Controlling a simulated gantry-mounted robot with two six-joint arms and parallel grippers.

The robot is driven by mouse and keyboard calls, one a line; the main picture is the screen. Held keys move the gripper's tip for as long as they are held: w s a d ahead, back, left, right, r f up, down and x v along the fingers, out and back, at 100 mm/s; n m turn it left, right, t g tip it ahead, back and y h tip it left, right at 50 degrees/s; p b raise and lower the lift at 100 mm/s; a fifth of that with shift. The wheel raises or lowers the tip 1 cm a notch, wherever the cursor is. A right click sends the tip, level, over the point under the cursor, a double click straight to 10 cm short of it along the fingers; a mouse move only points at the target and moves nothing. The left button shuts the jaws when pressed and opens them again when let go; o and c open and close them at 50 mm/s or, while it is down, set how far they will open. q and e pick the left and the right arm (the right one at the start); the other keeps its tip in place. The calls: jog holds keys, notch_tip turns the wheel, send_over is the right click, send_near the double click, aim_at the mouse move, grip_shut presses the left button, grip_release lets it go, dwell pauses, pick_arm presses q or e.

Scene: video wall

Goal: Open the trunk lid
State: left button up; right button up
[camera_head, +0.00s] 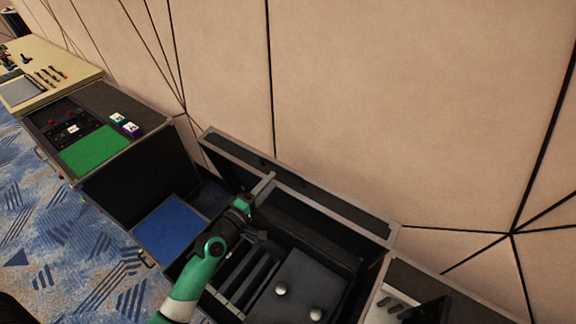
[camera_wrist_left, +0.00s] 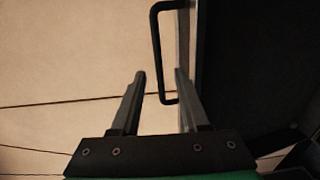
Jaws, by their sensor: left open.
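The trunk is a black case with grey metal edges. Its lid (camera_head: 330,205) is raised and stands near the wall in the head view, and the interior shows below it. My left gripper (camera_head: 268,180) reaches in over the trunk to the lid. In the left wrist view the open jaws (camera_wrist_left: 160,74) are at a black bar handle (camera_wrist_left: 156,45) on the lid's grey edge (camera_wrist_left: 194,50). The handle appears between the two fingers. I cannot tell whether either finger touches it. My right gripper is not in view.
Inside the trunk are dark slots and a dark panel with two silver knobs (camera_head: 281,289). To the left are a blue panel (camera_head: 172,231), a case with a green mat (camera_head: 95,150) and a cream table (camera_head: 60,55). The beige wall (camera_head: 400,90) rises close behind the lid.

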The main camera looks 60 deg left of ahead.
pick_arm(q)
jog(key=b+x, duration=0.1)
jog(key=x, duration=0.9)
jog(key=shift+w, duration=0.1)
grip_shut()
jog(key=shift+r, duration=0.1)
dwell(0.8)
